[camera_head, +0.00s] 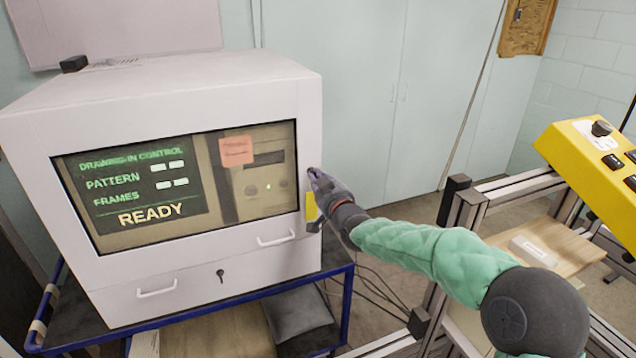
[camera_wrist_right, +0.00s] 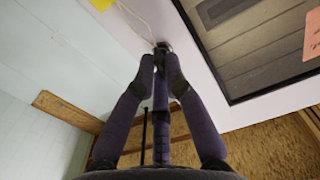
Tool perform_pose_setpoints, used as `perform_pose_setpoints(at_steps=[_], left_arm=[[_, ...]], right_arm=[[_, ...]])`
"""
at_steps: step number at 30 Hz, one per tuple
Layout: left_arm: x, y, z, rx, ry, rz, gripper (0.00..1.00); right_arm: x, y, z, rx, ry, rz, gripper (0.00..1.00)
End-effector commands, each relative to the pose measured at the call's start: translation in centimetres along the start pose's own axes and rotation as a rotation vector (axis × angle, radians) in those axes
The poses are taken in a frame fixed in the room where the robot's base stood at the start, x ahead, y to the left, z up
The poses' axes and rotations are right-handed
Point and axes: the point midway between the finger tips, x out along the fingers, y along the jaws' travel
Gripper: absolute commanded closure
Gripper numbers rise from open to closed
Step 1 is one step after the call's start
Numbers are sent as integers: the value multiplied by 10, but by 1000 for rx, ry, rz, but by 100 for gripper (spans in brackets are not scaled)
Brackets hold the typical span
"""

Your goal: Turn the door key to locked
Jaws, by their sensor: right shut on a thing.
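The white cabinet (camera_head: 180,85) has a dark-framed window door (camera_head: 250,185) showing a screen that reads READY. My right gripper (camera_head: 316,180) reaches the right edge of the cabinet's front, just right of the window. In the right wrist view its fingers (camera_wrist_right: 161,68) are closed together on a small dark key (camera_wrist_right: 162,46) at the white panel beside the window frame. The fingers hide most of this key, so its turn angle cannot be told. Another dark key (camera_head: 220,274) sits in the lower front panel between two handles. My left gripper is not in view.
The cabinet stands on a blue-framed cart (camera_head: 350,290). Metal frame rails (camera_head: 520,188) and a yellow control box (camera_head: 580,165) stand to the right. Cables hang beside the cart.

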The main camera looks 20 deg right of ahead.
Motion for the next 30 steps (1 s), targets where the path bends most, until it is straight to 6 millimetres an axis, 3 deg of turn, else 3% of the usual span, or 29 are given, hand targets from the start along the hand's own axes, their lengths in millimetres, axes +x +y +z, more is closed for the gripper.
perform_pose_setpoints(at_steps=[20, 21, 23, 30], left_arm=[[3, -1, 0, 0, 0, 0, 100], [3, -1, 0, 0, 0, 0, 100], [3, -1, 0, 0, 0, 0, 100], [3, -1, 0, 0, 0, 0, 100]], right_arm=[[0, 0, 1, -64, -2, -1, 100], [0, 0, 0, -64, -2, -1, 82], [0, 0, 0, -64, -1, -1, 66], [0, 0, 0, -63, -1, 0, 64]])
